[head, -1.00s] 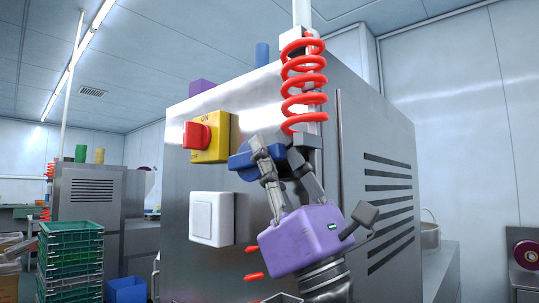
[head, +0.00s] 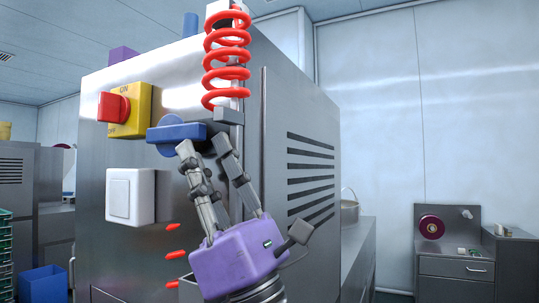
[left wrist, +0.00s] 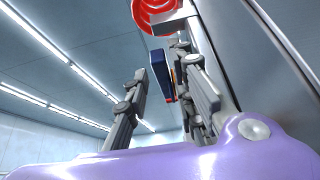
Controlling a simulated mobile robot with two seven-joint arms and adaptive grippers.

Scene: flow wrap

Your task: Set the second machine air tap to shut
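The blue air tap handle (head: 170,133) is on the front of the steel machine, just below the red coiled hose. It lies roughly level, crosswise to the upright hose pipe. My left gripper (head: 204,146), with a purple body, is just below and in front of the handle's right end. Its grey fingers are apart, with nothing seen gripped between them. In the left wrist view the blue handle (left wrist: 160,72) shows beyond and between the spread fingers (left wrist: 168,90). Whether a fingertip touches the handle, I cannot tell. My right gripper is not in view.
A red-on-yellow switch (head: 128,110) and a white rocker switch (head: 130,196) stick out left of the gripper. The red coiled hose (head: 226,60) hangs above. Red pegs (head: 175,254) are low on the panel. A blue bin (head: 43,283) stands lower left.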

